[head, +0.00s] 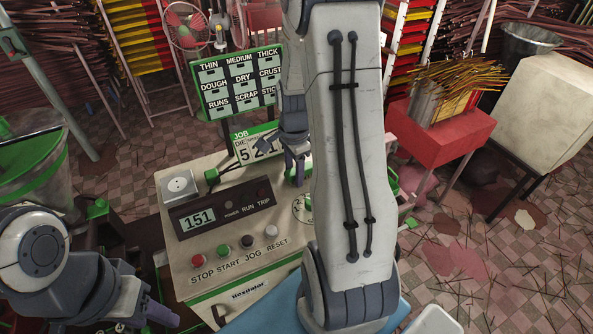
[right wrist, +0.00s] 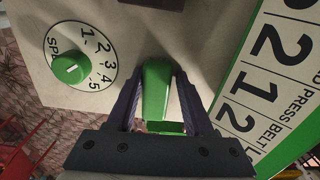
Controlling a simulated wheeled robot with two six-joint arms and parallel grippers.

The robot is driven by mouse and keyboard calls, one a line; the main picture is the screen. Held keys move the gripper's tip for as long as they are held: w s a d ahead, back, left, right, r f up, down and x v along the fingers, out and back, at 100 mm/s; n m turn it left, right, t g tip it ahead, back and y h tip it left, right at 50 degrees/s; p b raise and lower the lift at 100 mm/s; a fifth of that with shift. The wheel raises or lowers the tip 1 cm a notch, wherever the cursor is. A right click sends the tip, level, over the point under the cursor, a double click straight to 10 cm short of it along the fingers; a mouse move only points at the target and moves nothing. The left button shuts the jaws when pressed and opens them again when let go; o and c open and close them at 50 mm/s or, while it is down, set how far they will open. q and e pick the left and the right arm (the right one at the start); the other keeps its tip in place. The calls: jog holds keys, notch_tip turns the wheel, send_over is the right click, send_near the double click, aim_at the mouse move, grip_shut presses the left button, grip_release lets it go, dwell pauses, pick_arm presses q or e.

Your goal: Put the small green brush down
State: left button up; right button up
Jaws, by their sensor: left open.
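The small green brush (right wrist: 157,90) shows in the right wrist view as a green block between the fingers of my right gripper (right wrist: 160,80). The fingertips close on its sides, and its lower end is partly hidden. In the head view, my right gripper (head: 297,168) points down over the right part of the machine top, beside the job board; my right arm hides much of the area around it. My left gripper (head: 160,310) is open and empty at the lower left, in front of the machine.
The machine top (head: 170,210) carries a speed dial (right wrist: 70,68), a display panel (head: 225,208) and several buttons. The job board (head: 258,148) stands behind. A red stand (head: 435,140) holding sticks is at the right.

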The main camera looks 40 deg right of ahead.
jog(key=shift+s+a+f, duration=0.2)
jog(key=shift+s+f, duration=0.15)
jog(key=shift+s, duration=0.15)
jog(key=shift+d+r, duration=0.1)
jog(key=shift+r, duration=0.4)
jog(key=r+b, duration=0.2)
jog(key=r, duration=0.2)
jog(key=shift+w+r, duration=0.2)
notch_tip(320, 180, up, 6)
jog(key=s+a+n, duration=0.3)
jog(key=a+n, duration=1)
jog(key=a, duration=0.7)
jog(key=s+a+f+n+y, duration=0.1)
jog(key=s+a+n, duration=0.8)
jog(key=s+n, duration=0.4)
jog(key=shift+s+a+f+n, duration=0.15)
jog(key=shift+a+f+n, duration=0.2)
jog(key=shift+n, duration=0.25)
